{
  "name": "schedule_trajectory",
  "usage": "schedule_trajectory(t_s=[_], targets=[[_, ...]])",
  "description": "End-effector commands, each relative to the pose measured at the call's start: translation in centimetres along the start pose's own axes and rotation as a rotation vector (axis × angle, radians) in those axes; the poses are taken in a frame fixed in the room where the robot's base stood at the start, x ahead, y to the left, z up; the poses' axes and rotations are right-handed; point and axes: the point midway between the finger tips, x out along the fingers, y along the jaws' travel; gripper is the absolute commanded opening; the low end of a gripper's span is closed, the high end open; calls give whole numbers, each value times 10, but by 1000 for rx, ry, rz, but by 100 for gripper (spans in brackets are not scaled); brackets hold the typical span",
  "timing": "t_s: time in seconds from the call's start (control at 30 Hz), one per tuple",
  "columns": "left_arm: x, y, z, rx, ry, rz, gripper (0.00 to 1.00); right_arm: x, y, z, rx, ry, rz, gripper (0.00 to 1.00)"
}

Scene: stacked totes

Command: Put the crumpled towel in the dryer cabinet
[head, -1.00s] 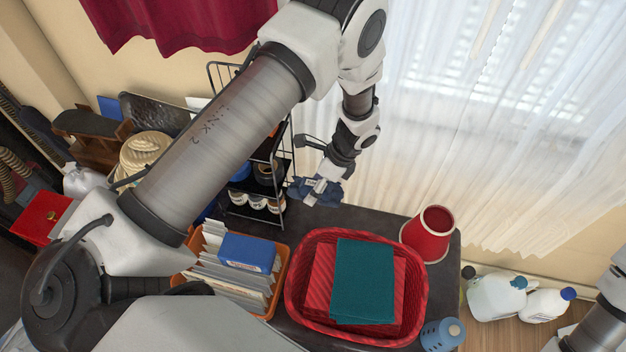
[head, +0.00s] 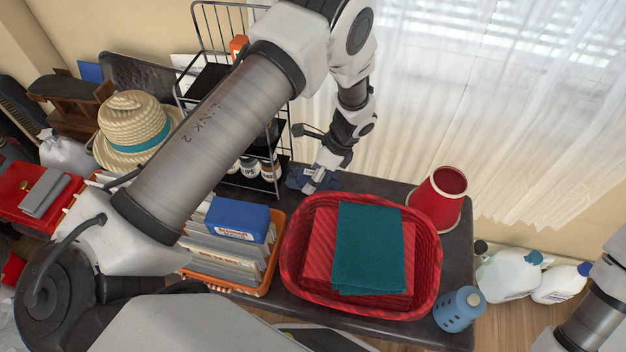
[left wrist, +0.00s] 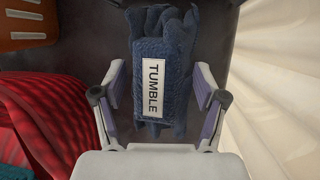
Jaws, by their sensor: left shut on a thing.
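A crumpled navy towel (left wrist: 181,50) with a white "TUMBLE" label fills the middle of the left wrist view. It also shows as a small dark bundle in the head view (head: 328,182), at the back edge of the dark table. My left gripper (head: 311,184) is shut on the towel; its fingers (left wrist: 158,97) stand on either side of the cloth in the left wrist view. I cannot tell whether the towel touches the table. My right arm shows at the right edge, but its gripper is out of frame. I see no dryer cabinet.
A black wire rack (head: 215,28) stands close left of the gripper.

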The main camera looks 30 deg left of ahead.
Motion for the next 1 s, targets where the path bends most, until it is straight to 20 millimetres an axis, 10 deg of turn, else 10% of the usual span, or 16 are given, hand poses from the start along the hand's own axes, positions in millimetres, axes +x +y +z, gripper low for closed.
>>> schedule_trajectory(t_s=[0.17,0.2,0.27,0.67,1.0], targets=[[2,0,-1,1,-1,0,27,0,0,0,0,0,0,96],[2,0,-1,0,0,0,82,0,0,0,0,0,0,96],[1,0,0,0,0,0,97,-1,0,0,0,0,0,96],[-5,0,1,0,0,-1,97,-3,0,0,0,-1,0,96],[-85,0,2,0,0,-4,97,-24,0,0,0,0,0,96]])
